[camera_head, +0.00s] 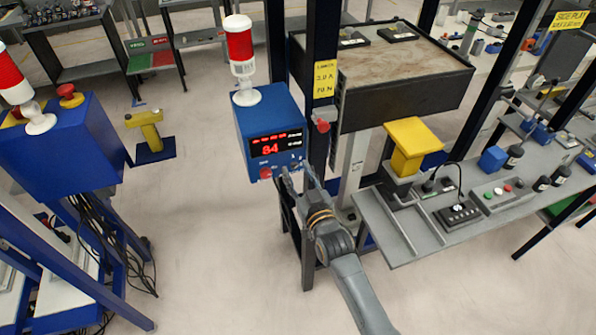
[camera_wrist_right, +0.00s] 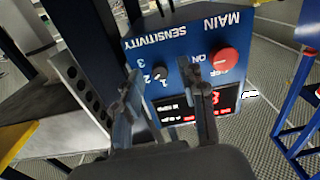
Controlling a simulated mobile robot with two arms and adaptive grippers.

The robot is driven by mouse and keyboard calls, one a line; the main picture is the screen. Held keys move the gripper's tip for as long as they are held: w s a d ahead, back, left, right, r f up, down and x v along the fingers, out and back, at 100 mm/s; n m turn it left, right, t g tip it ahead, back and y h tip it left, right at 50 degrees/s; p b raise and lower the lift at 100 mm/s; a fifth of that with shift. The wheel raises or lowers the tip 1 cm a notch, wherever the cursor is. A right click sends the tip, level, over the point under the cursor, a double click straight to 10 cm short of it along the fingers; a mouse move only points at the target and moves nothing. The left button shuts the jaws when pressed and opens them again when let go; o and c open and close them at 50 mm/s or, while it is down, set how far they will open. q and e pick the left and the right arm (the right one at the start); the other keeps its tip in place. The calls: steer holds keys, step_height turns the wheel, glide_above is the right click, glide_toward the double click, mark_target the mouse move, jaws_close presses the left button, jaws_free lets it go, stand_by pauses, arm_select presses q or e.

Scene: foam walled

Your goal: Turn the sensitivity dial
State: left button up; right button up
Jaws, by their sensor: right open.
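The blue control box (camera_head: 252,118) shows a lit red display reading 84 in the head view. In the right wrist view its panel (camera_wrist_right: 190,40) appears upside down, with the words MAIN, ON and SENSITIVITY. The sensitivity dial (camera_wrist_right: 159,74) is a small dark knob with the numbers 1, 2 and 3 beside it. My right gripper (camera_head: 294,172) is at the lower right of the box front. In the right wrist view my right gripper (camera_wrist_right: 160,69) is open, its fingertips on either side of the dial. I cannot tell whether they touch it. My left gripper is not in view.
A red button (camera_wrist_right: 223,61) sits beside the dial on the panel. A red and white beacon (camera_head: 241,50) stands on the box. A dark post (camera_head: 322,60) is close on the right, before a grey bench (camera_head: 430,215).

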jaws_close()
steer(key=shift+m, duration=0.3)
steer(key=m, duration=0.5)
steer(key=shift+f+m+b, duration=0.1)
steer(key=shift+m+b, duration=0.2)
steer(key=shift+b, duration=0.05)
steer(key=m+b, duration=0.1)
steer(key=m, duration=0.4)
steer(key=shift+m, duration=0.4)
stand_by(0.4)
jaws_free()
